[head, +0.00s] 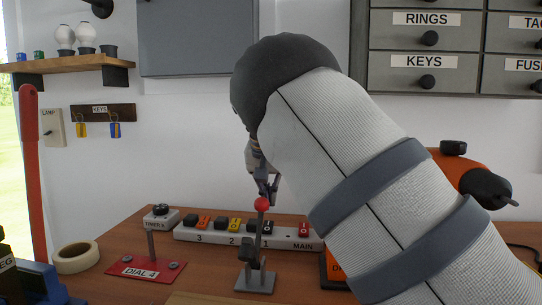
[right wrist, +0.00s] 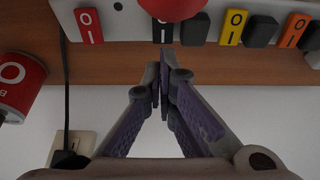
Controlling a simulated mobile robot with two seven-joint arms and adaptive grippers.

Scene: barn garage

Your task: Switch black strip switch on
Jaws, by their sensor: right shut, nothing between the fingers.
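A white power strip (head: 188,233) lies on the bench along the wall, with labels 3, 2, 1 and MAIN. Its black switch (head: 267,227) is partly behind a lever in the head view. In the right wrist view the black switch (right wrist: 162,31) sits between the red switch (right wrist: 89,26) and the yellow switch (right wrist: 233,27). My right gripper (head: 268,188) is above the strip, its fingers shut and empty. In the right wrist view its fingertips (right wrist: 162,70) point toward the black switch; contact is not visible. My left gripper is not in view.
A lever with a red ball knob (head: 262,204) stands close in front of the strip and my gripper. A red DIAL 4 plate (head: 145,268), a TIMER box (head: 161,218) and a tape roll (head: 75,258) are at left. An orange tool (head: 455,172) is at right.

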